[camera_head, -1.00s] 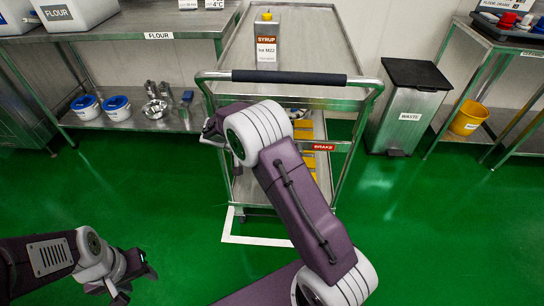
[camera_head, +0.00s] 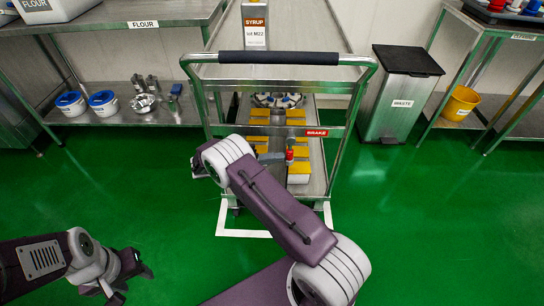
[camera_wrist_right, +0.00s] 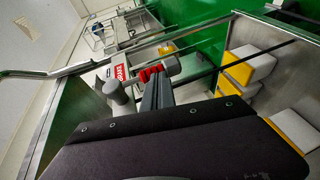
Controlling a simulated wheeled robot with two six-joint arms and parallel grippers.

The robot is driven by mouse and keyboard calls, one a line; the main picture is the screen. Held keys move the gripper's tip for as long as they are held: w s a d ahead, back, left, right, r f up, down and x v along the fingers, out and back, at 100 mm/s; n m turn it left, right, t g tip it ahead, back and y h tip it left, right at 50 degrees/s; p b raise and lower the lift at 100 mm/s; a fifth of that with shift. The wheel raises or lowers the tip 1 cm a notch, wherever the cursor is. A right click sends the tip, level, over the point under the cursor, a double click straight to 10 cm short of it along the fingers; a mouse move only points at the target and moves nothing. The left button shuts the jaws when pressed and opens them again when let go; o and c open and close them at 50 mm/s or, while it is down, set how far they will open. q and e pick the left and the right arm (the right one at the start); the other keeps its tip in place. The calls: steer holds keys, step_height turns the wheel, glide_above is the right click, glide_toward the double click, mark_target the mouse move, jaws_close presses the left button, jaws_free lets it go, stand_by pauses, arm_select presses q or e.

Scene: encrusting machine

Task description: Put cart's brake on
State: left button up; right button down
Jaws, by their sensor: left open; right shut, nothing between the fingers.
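The metal cart (camera_head: 342,170) stands ahead, with its dark-gripped handle (camera_head: 278,58) across the top. A red BRAKE label (camera_head: 317,133) is on its front bar. A red-ringed brake lever (camera_head: 289,153) shows below the label; in the right wrist view its red part (camera_wrist_right: 148,73) sits between grey cylinders. My right gripper (camera_head: 270,158) is shut and empty, mostly hidden behind its own arm in the head view. Its fingertips (camera_wrist_right: 158,88) point at the lever, very close; contact is unclear. My left gripper (camera_head: 135,278) is open and empty, low over the floor at left.
The cart's lower shelf holds yellow-and-white blocks (camera_head: 298,172) and a round tray of parts (camera_head: 277,100). A syrup container (camera_head: 255,28) is on top. A waste bin (camera_head: 400,95) stands right of the cart, a flour table (camera_head: 100,30) left. White floor lines (camera_head: 245,233) mark the front.

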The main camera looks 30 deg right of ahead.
steer(key=shift+s+d+f, duration=0.2)
steer(key=shift+d, duration=0.1)
stand_by(0.5)
arm_select(q)
steer(key=shift+a, duration=0.1)
arm_select(e)
steer(key=shift+f, duration=0.1)
